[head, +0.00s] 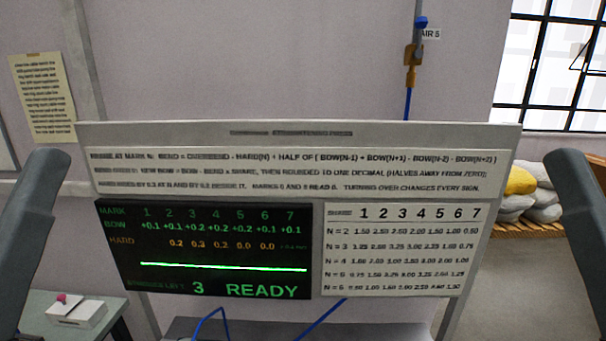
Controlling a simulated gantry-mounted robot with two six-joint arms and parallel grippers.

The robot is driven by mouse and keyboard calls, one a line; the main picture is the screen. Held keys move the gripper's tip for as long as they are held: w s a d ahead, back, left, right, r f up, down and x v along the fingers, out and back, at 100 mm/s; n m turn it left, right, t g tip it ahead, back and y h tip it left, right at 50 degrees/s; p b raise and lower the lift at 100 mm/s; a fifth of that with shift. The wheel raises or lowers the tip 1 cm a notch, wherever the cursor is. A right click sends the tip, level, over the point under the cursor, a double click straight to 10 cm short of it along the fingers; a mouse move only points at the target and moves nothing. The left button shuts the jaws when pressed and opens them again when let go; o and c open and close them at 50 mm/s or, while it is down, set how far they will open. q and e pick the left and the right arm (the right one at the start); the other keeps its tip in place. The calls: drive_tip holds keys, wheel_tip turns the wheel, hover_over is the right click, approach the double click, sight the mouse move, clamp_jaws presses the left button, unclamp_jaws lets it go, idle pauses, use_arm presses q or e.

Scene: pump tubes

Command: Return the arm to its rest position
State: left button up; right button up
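Two dark grey arm links of mine show at the picture's edges, the left one (38,215) rising from the lower left and the right one (585,210) on the right side. Both links are cut off by the frame, and neither gripper is in view. Between them stands a wide panel (300,136) with printed formulas. Its dark screen (135,270) shows green and orange numbers, a nearly flat green line, the figure 3 and the word READY. To the right of the screen is a white number table (400,285).
A grey-green side table (40,305) with a white box (78,312) and a pink knob is at lower left. A blue air hose (407,103) hangs from a wall fitting. Stacked sacks (540,195) lie on a wooden pallet at right. Floor at lower right is clear.

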use_arm(q)
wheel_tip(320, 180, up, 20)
drive_tip(key=p, duration=1.5)
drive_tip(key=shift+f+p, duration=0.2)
drive_tip(key=shift+p, duration=0.1)
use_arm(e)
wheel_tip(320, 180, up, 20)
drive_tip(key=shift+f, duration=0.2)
